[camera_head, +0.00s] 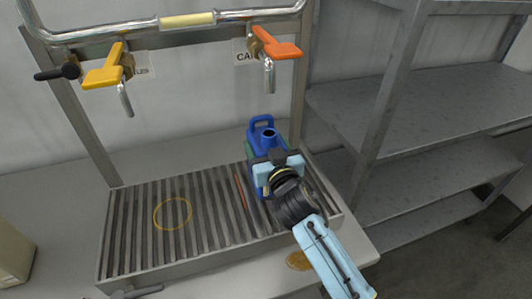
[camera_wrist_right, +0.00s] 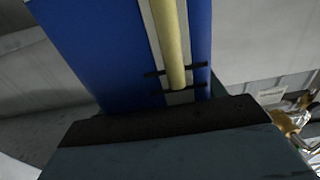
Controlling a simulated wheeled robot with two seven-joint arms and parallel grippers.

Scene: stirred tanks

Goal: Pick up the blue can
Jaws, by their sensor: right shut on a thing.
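The blue can (camera_head: 264,138) has a handle and a dark opening on top. It stands upright at the right part of the slatted metal grate, and I cannot tell whether it touches the slats. My right gripper (camera_head: 277,174) is at the near side of the can, shut on it, and hides part of its body. In the right wrist view the can's blue wall (camera_wrist_right: 110,50) fills much of the picture, with a pale yellow strip along it. The dark pad of my right gripper (camera_wrist_right: 165,120) lies against it. My left gripper is not in view.
The slatted grate (camera_head: 140,228) carries a yellow ring (camera_head: 172,214). Above it hang a yellow tap (camera_head: 105,72) and an orange tap (camera_head: 275,45) on a metal pipe. Metal shelves (camera_head: 425,110) stand close at the right. A beige container (camera_head: 14,245) is at the lower left.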

